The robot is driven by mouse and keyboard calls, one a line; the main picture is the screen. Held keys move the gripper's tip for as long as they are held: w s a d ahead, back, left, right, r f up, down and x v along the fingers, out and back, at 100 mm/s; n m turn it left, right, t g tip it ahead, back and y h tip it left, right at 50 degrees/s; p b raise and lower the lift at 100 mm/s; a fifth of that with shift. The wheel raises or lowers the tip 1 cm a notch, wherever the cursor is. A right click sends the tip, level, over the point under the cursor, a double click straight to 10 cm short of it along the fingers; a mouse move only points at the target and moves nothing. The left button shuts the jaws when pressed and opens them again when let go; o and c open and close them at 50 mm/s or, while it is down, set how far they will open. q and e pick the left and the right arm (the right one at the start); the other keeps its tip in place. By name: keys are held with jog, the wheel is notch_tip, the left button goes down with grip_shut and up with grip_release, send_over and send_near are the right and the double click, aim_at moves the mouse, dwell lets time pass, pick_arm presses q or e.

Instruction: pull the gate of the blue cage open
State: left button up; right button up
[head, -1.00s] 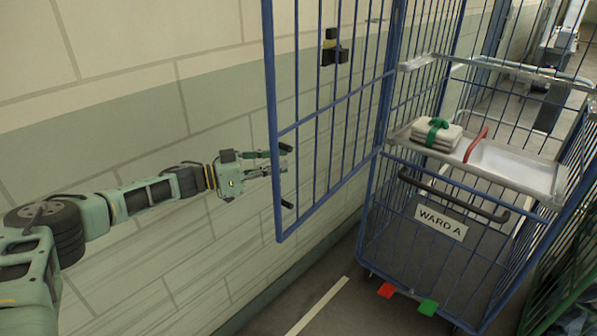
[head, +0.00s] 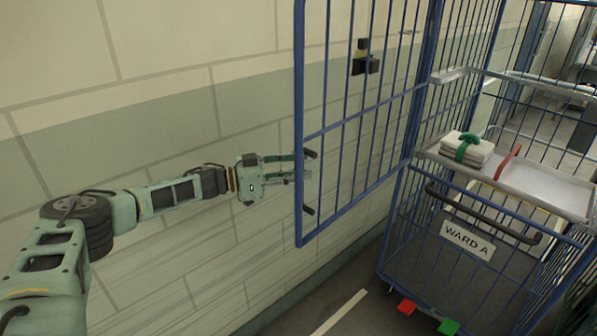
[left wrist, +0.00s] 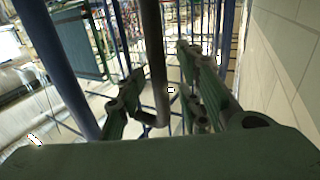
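The blue cage (head: 395,225) stands at the right in the head view. Its barred gate (head: 299,205) is swung out to the left, standing open near the wall. A dark upright handle (head: 308,210) is on the gate's free edge; its bar (left wrist: 152,45) runs between my fingers in the left wrist view. My left gripper (head: 292,168) is at this edge, its fingers (left wrist: 160,100) apart on either side of the handle bar, with a gap visible. My right gripper is not in view.
The cage's shelf (head: 550,190) holds a folded cloth stack with a green band (head: 467,148) and a red strip (head: 507,162). A "WARD A" sign (head: 467,240) hangs on its front. Red (head: 407,307) and green (head: 449,326) tabs are low down. A block wall (head: 160,80) runs behind my left arm.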

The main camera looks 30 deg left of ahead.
pick_arm(q)
jog(key=v, duration=1.1)
jog(key=shift+s+a, duration=0.25)
